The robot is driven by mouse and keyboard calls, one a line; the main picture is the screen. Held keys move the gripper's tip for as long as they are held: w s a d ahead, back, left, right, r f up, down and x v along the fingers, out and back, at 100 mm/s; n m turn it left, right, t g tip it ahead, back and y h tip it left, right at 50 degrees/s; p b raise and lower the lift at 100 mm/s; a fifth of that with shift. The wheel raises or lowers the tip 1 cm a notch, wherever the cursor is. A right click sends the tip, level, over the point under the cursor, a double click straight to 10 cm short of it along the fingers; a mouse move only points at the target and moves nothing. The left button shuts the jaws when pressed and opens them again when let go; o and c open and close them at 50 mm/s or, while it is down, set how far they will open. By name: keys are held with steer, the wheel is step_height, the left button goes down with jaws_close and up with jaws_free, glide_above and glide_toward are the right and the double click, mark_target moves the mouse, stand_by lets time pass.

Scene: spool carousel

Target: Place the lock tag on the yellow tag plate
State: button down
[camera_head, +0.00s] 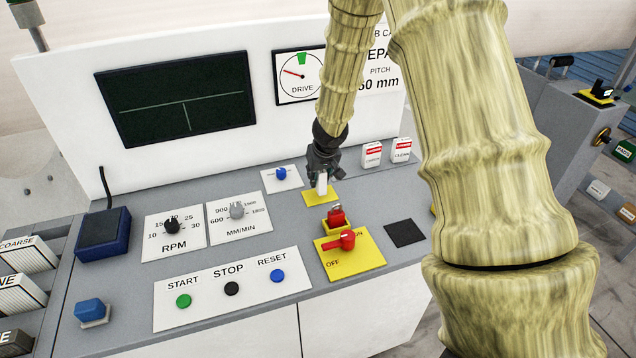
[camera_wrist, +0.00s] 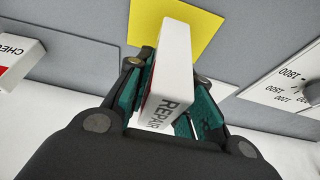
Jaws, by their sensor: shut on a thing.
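My gripper (camera_head: 321,175) is shut on the lock tag (camera_wrist: 172,75), a white block lettered "REPAIR", which also shows as a small white piece in the head view (camera_head: 322,184). In the wrist view the green-padded fingers of my gripper (camera_wrist: 165,88) sit on both sides of the tag. The yellow tag plate (camera_head: 312,199) lies flat on the grey console, right by the tag; it also shows in the wrist view (camera_wrist: 205,28), partly hidden behind the tag. I cannot tell whether the tag touches the plate.
Two white tags with red bands (camera_head: 372,154) (camera_head: 401,150) stand right of the plate. In front are a red padlock (camera_head: 337,215) and a red rotary switch (camera_head: 346,240). A blue button (camera_head: 281,174) is to the left. A black square (camera_head: 404,233) lies at right.

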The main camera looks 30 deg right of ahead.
steer(key=shift+f+b, duration=0.4)
steer(key=shift+f, duration=0.55)
steer(key=shift+f, duration=0.2)
steer(key=c, duration=1.3)
jaws_free()
steer(key=shift+o, duration=0.2)
steer(key=shift+r, duration=0.1)
steer(key=shift+r, duration=0.1)
steer(key=shift+r, duration=0.2)
steer(key=p+v, duration=0.6)
steer(key=v, duration=0.5)
steer(key=shift+s+r, duration=0.3)
steer(key=shift+a, duration=0.1)
